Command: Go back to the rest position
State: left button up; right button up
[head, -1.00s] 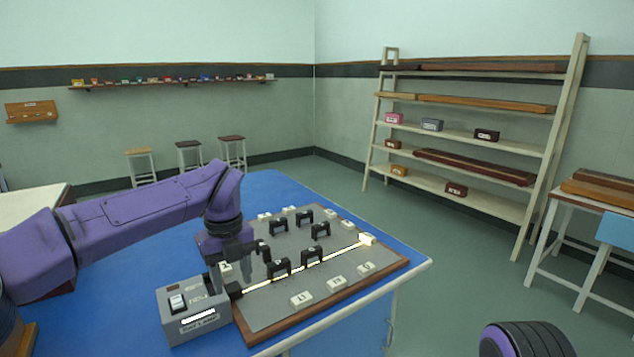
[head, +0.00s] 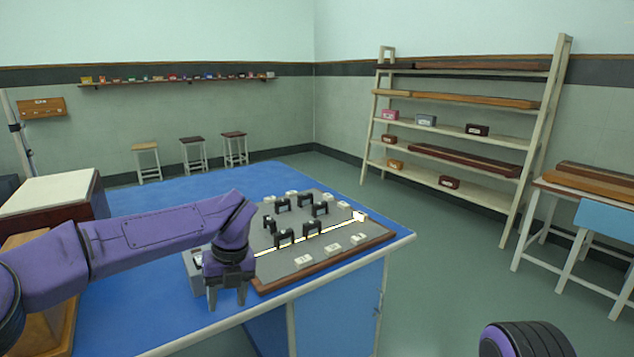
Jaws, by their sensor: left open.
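My left gripper (head: 228,299) hangs fingers-down over the near edge of the blue bench (head: 150,312). Its jaws are open and nothing shows between them. It hides most of the grey instrument box (head: 193,262) at the left end of the grey board (head: 277,267). The board carries several black holders (head: 284,237), several white labelled blocks (head: 303,261) and a bright beam line running to a white block (head: 359,216) at the far right end. Of my right arm only a purple rounded part (head: 525,340) shows at the bottom right; its gripper is out of view.
A shelf rack (head: 460,152) with boxes and planks stands at the back right. A table with planks (head: 590,190) is at the right edge. Several stools (head: 192,152) stand by the back wall. A white-topped cabinet (head: 50,196) is at left. The floor (head: 440,260) right of the bench is clear.

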pick_arm(q)
jog(key=s+a+f+m+t+y, duration=0.25)
jog(key=f+m, duration=0.25)
jog(key=f, duration=0.3)
jog(key=s+a+f+m+t+y, duration=0.1)
jog(key=s+a+f+m+y, duration=0.2)
jog(key=f+m, duration=0.4)
jog(key=s+a+f+m+t+y, duration=0.15)
jog(key=s+f+m, duration=0.25)
jog(key=f, duration=0.5)
jog(key=s+a+f+m+h, duration=0.1)
jog(key=s+f+m+h, duration=0.1)
jog(key=s+m, duration=0.4)
jog(key=s+a+f+m+g+h, duration=0.1)
jog(key=s+f+m, duration=0.4)
jog(key=s, duration=0.7)
jog(key=s+a+f+m+h, duration=0.2)
jog(key=s+f+m, duration=0.2)
jog(key=s+m, duration=0.3)
jog(key=s, duration=0.2)
jog(key=shift+s+a+m+g+h, duration=0.3)
jog(key=shift+s+a+g, duration=0.05)
jog(key=shift+a+g, duration=0.05)
